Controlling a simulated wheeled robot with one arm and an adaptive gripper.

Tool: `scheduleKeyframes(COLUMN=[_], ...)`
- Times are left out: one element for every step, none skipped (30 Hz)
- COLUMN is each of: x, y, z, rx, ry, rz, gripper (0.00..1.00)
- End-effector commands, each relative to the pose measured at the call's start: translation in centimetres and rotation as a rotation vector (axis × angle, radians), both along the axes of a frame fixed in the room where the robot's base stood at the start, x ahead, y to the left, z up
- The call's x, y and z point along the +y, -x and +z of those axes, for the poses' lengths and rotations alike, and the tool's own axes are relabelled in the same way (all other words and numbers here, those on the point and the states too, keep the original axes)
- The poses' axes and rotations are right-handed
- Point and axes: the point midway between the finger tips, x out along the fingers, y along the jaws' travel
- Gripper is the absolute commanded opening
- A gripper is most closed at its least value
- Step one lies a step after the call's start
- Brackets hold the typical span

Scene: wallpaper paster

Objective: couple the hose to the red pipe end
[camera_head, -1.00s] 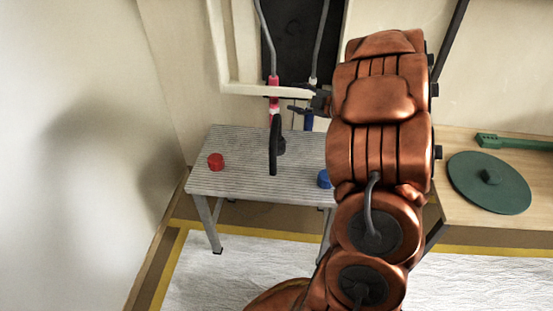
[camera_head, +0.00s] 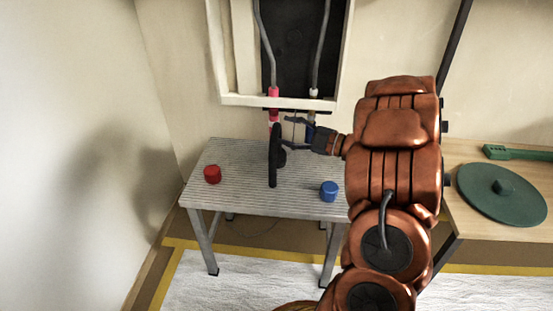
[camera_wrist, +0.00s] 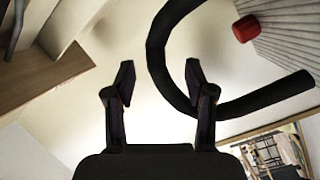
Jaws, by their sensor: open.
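The red pipe end (camera_head: 274,96) hangs at the lower left of the wall recess, below a grey pipe. The black hose (camera_head: 274,165) stands under it in the head view, its top close to the red end; I cannot tell whether they are joined. In the wrist view the hose (camera_wrist: 157,58) curves past my right finger toward the right edge. My gripper (camera_head: 287,133) is open just right of the hose. Its two fingers stand apart in the wrist view (camera_wrist: 158,80), with no clear grip on the hose.
A grey slatted table (camera_head: 248,190) stands below, bearing a red cap (camera_head: 212,174) and a blue cap (camera_head: 329,191). A second pipe (camera_head: 314,92) is right of the red one. A wooden table (camera_head: 465,225) at right holds a green disc (camera_head: 499,194).

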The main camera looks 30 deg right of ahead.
Motion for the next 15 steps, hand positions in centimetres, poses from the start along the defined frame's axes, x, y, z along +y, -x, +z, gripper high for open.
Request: scheduleKeyframes(x=[0.3,0.4,0.6,0.7,0.8,1.0,1.2,1.3,1.4,1.6,1.7,1.7,1.8,1.8,1.8], y=[-0.5,-0.9,-1.3,-1.7,-2.0,-2.4,-2.7,-2.9,-3.2,-3.4,-3.6,-3.8,-3.9,-3.9,-4.0], z=[-0.2,-0.1,-0.1,-0.1,-0.1,0.0,0.0,0.0,0.1,0.1,0.1,0.1,0.1,0.1,0.1], rx=[-0.003,-0.004,-0.003,-0.002,-0.001,-0.002,-0.002,-0.002,-0.002,-0.002,-0.002,-0.001,-0.001,0.0,0.0], ry=[0.001,0.001,0.002,0.001,0.003,0.002,0.002,0.001,0.001,0.001,0.001,0.0,0.001,0.001,0.001], rz=[0.003,0.003,0.002,0.003,0.003,0.002,0.003,0.003,0.002,0.002,0.002,0.002,0.001,0.0,-0.001], gripper=[0.55,0.55,0.55,0.55,0.55,0.55,0.55,0.55,0.55,0.55,0.55,0.55,0.55,0.55,0.55])
